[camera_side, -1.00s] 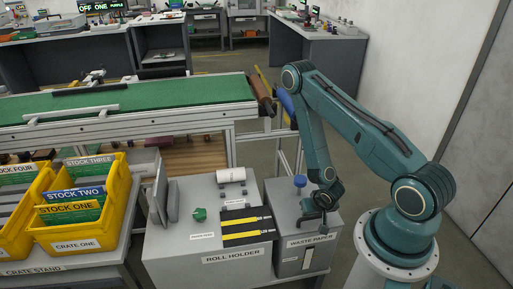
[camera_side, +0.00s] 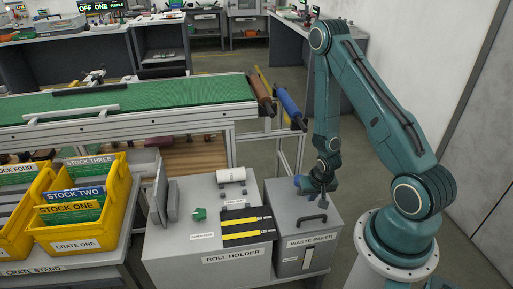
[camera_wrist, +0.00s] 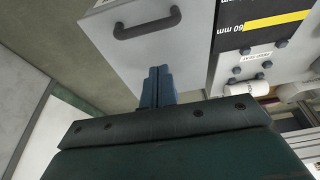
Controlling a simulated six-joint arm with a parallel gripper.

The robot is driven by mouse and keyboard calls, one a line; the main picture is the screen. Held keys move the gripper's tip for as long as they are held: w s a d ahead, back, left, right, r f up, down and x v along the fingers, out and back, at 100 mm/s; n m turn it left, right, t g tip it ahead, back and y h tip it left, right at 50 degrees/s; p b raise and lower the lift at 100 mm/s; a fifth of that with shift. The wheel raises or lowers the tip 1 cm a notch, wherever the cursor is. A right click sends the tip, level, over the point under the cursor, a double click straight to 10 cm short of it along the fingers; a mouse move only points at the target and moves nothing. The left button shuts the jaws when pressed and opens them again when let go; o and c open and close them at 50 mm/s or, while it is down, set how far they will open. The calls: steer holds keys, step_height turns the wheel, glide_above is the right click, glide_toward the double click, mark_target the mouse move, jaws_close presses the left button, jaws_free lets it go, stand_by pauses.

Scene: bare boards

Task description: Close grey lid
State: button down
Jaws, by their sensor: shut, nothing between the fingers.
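The grey lid (camera_side: 311,208) with a black bar handle (camera_side: 312,218) lies flat on top of the waste paper bin (camera_side: 309,254). No gap shows along its front edge. In the wrist view the lid (camera_wrist: 180,52) and its handle (camera_wrist: 147,22) show beyond my fingers. My gripper (camera_side: 316,194) points down over the far part of the lid, behind the handle and apart from it. In the wrist view its blue fingers (camera_wrist: 157,88) are together with nothing between them. Whether the fingertips touch the lid cannot be told.
The roll holder (camera_side: 230,258) stands left of the bin with a white roll (camera_side: 231,175), a green piece (camera_side: 199,214) and black-yellow strips (camera_side: 247,226). Upright grey panels (camera_side: 163,195) stand at its left edge. A green conveyor (camera_side: 150,97) runs behind. Yellow crates (camera_side: 85,210) are at left.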

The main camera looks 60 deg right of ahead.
steer(key=w+d+r, duration=1.4)
steer(key=shift+w+d+r, duration=0.15)
steer(key=shift+d+r, duration=0.05)
steer(key=shift+r, duration=0.15)
stand_by(0.5)
